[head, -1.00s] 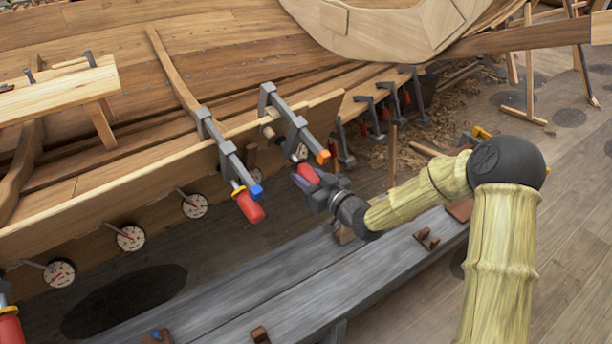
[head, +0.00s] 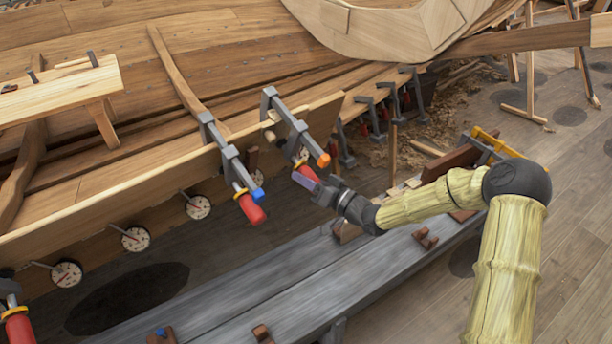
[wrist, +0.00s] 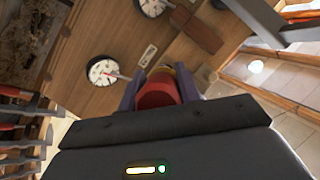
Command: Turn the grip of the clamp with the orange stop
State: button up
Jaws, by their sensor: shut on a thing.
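The clamp with the orange stop (head: 323,160) hangs on the plank edge right of centre in the head view, its grey bar slanting down to the right. Its red grip (head: 306,173) sits below the bar, with a yellow collar at its upper end. My gripper (head: 314,186) is at this grip and shut on it. In the wrist view the red grip (wrist: 158,90) lies between the two fingers of my gripper (wrist: 158,93), with its yellow collar beyond. The fingers hide part of the grip in the head view.
A similar clamp with a blue stop (head: 257,194) and red grip hangs close on the left. Round dials (head: 198,207) line the plank. A grey bench (head: 280,275) with small wooden blocks runs below my arm. More clamps (head: 390,100) hang at the back right.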

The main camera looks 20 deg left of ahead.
jog(key=shift+r+m+g+y, duration=0.1)
jog(key=shift+m+g+y, duration=0.35)
jog(key=shift+m, duration=0.25)
jog(key=o, duration=1)
jog(key=v, duration=1.7)
jog(key=shift+d, duration=0.2)
jog(key=shift+s, duration=0.1)
